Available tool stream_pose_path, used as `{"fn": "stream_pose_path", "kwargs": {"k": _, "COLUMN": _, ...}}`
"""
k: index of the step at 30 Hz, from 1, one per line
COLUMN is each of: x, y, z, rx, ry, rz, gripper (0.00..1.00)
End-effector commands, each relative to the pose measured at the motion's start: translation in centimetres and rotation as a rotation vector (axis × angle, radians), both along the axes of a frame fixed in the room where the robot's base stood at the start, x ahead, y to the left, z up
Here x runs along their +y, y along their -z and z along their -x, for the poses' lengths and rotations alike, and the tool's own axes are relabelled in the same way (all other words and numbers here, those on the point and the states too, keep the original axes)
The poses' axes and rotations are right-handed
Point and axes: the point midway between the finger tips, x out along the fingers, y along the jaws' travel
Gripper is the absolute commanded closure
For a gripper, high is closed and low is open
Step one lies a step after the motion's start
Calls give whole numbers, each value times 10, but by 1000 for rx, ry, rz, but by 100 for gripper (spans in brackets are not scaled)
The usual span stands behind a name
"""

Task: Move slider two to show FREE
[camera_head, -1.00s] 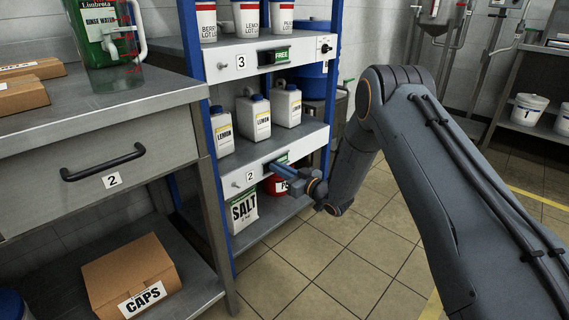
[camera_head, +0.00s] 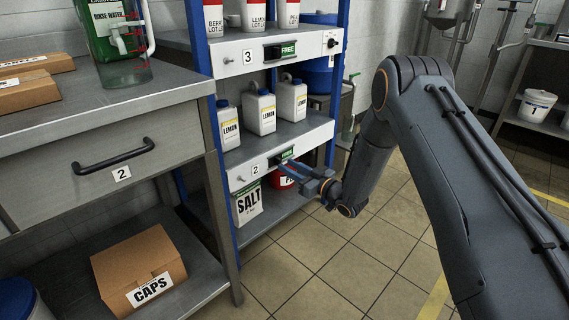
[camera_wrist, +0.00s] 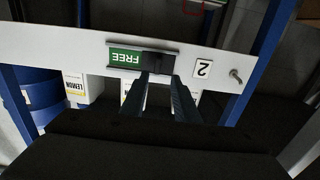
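Slider two (camera_head: 287,153) is on the white front rail of the lower shelf, beside the label 2 (camera_head: 256,169). In the wrist view, which is upside down, its green FREE panel (camera_wrist: 126,57) is readable. The dark sliding piece (camera_wrist: 158,58) is beside the panel, on the side toward the label 2 (camera_wrist: 202,68). My gripper (camera_wrist: 162,78) has its two fingers apart, with the tips close to the dark piece. I cannot tell whether they touch it. In the head view my gripper (camera_head: 288,167) is just in front of the rail.
Slider three (camera_head: 281,51) on the rail above also shows FREE. Lemon bottles (camera_head: 262,112) stand on the shelf behind the lower rail. A SALT container (camera_head: 247,202) and a red bucket (camera_head: 282,180) are below. A drawer bench (camera_head: 100,150) stands at left. The floor in front is clear.

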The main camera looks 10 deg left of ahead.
Motion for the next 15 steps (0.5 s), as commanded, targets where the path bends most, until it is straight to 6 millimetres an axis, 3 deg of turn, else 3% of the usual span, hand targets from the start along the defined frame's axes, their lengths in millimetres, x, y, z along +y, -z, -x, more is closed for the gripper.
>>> {"fn": "stream_pose_path", "kwargs": {"k": 6, "x": -24, "y": -1, "z": 21, "rx": 1, "ry": -1, "rz": 0, "gripper": 72}}
{"fn": "stream_pose_path", "kwargs": {"k": 15, "x": -31, "y": 0, "z": 27, "rx": 0, "ry": -2, "rz": 0, "gripper": 72}}
